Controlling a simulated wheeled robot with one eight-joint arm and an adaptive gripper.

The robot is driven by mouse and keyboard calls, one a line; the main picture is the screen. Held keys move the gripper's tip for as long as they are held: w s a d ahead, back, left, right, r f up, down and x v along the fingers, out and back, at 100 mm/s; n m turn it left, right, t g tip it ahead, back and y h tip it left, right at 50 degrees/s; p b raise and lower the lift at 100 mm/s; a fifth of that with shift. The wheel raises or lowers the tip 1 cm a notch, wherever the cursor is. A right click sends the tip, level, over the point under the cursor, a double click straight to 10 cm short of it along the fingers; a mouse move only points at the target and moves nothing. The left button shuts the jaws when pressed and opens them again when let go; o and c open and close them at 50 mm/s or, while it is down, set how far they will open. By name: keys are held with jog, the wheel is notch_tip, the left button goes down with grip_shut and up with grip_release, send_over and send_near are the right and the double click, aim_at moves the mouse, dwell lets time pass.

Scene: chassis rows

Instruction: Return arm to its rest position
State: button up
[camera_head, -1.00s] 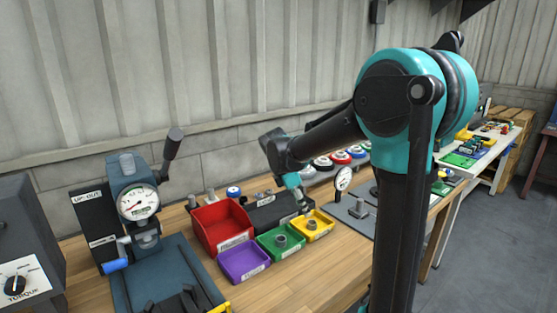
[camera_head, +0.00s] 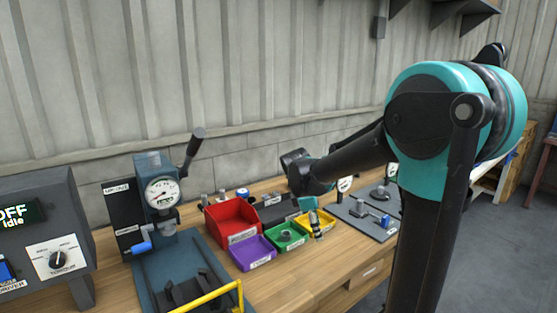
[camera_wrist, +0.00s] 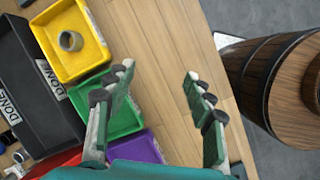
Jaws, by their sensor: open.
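My gripper (camera_head: 317,228) hangs from my teal and black arm beside the yellow bin in the head view. In the wrist view its two green fingers (camera_wrist: 160,73) are wide apart with only bare wooden bench between them. The yellow bin (camera_wrist: 45,38) holds a grey metal ring (camera_wrist: 70,41) in the wrist view. The green bin (camera_wrist: 122,124) lies partly behind the left finger. The purple bin (camera_wrist: 148,147) shows at the bottom, and the red bin (camera_head: 231,213) stands left of the green one in the head view.
A press with a dial gauge (camera_head: 162,191) and lever stands at the left, beside a control box (camera_head: 36,228) showing OFF. A black DONE tray (camera_wrist: 35,85) adjoins the bins. A wooden barrel (camera_wrist: 262,80) stands beside the bench. Bare benchtop (camera_head: 300,271) lies in front of the bins.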

jog(key=s+d+f+m, duration=0.1)
jog(key=s+m, duration=0.1)
jog(key=s+d+f+m+y, duration=0.1)
jog(key=s+d+f+m, duration=0.1)
jog(key=s+m, duration=0.1)
jog(key=s+d+f+m+t+y, duration=0.1)
jog(key=s+f+m, duration=0.1)
jog(key=s+m, duration=0.1)
jog(key=shift+s+d, duration=0.25)
jog(key=shift+d, duration=0.15)
jog(key=s+d+f+m+t+y, duration=0.1)
jog(key=s+f+m, duration=0.4)
jog(key=s+m, duration=0.3)
jog(key=shift+s+d+f+m+t+y, duration=0.15)
jog(key=shift+s+d+m+t+y, duration=0.15)
jog(key=shift+s+d+m+t, duration=0.1)
